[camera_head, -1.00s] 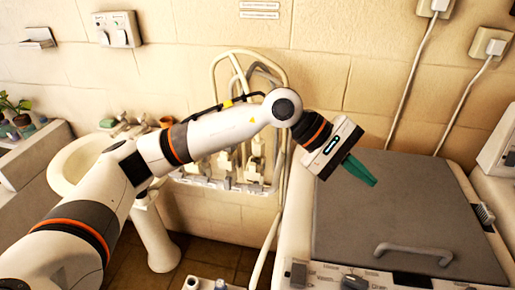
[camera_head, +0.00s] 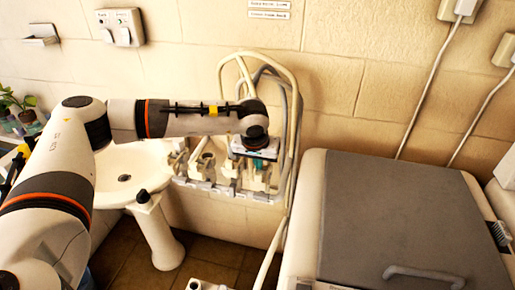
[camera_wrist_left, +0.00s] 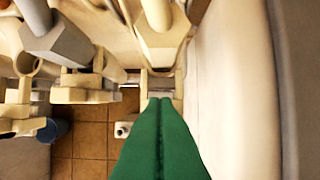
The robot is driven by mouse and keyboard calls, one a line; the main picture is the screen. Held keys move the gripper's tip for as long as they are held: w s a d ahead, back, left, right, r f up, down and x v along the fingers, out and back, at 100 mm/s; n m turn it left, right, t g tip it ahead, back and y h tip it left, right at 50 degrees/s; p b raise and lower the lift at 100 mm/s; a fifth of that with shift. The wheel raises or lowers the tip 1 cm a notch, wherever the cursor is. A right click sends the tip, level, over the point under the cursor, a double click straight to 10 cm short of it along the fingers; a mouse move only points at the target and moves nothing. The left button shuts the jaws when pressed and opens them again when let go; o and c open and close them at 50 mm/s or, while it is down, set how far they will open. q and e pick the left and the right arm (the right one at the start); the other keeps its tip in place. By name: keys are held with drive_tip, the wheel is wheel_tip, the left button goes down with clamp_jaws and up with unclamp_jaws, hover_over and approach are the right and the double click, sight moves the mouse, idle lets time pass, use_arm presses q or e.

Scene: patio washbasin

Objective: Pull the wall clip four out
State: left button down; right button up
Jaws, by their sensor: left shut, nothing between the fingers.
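A row of pale wall clips and holders (camera_head: 225,186) is fixed low on the wall, below the looped hoses. I cannot tell by any marking which is clip four. My left gripper (camera_head: 258,160) points down over the right part of this row, and its body hides some of the clips. In the left wrist view its green fingers (camera_wrist_left: 160,103) are shut together and empty. Their tips are close to a pale clip-like part (camera_wrist_left: 160,82) straight ahead; I cannot tell whether they touch it. My right gripper does not show.
Looped hoses (camera_head: 291,85) rise around the clip row. A grey-lidded machine (camera_head: 405,215) stands close to its right. A white pedestal washbasin (camera_head: 112,190) stands to the left, with tiled floor (camera_head: 215,250) below.

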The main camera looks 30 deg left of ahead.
use_arm(q)
drive_tip(key=shift+x, duration=1)
drive_tip(key=shift+d, duration=0.1)
drive_tip(key=shift+f, duration=0.1)
